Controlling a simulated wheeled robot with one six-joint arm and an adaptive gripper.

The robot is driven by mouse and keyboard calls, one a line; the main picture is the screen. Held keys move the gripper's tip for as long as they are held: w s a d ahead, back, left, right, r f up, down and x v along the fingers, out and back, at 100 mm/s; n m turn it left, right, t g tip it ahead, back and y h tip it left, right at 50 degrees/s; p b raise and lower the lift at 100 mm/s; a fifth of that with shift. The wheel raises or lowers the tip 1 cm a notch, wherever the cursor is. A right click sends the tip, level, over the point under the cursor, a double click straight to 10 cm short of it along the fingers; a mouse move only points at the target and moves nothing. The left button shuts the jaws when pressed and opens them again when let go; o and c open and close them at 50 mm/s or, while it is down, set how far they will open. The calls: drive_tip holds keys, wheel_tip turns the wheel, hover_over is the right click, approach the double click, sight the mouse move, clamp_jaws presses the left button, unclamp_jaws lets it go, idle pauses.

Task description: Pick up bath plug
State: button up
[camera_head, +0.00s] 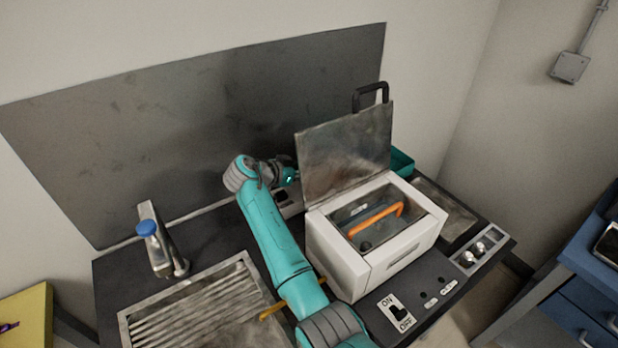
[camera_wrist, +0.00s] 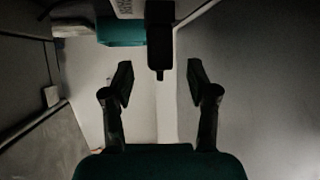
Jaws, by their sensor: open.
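I cannot make out the bath plug with certainty. A black block with a narrow tip (camera_wrist: 160,40) shows at the top middle of the wrist view, ahead of and between my fingers; it may be the plug or another black part. My gripper (camera_wrist: 160,82) is open, with its two fingers apart and nothing between the tips. In the head view my gripper (camera_head: 287,176) is behind the white bath (camera_head: 335,255), left of its raised metal lid (camera_head: 345,150). The lid partly hides the area around the fingers.
An orange handle (camera_head: 378,219) shows inside the bath. A teal container (camera_head: 402,161) stands behind it and also shows in the wrist view (camera_wrist: 120,31). A tap (camera_head: 158,245) and ribbed drainer (camera_head: 190,307) are at left. A grey panel (camera_head: 200,125) backs the counter.

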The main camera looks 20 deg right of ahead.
drive_tip(key=x, duration=0.2)
drive_tip(key=shift+w+d+f, duration=0.1)
drive_tip(key=shift+d+f, duration=0.05)
drive_tip(key=shift+d, duration=0.05)
clamp_jaws()
wheel_tip(320, 180, up, 10)
drive_tip(key=shift+r, duration=0.1)
idle(0.6)
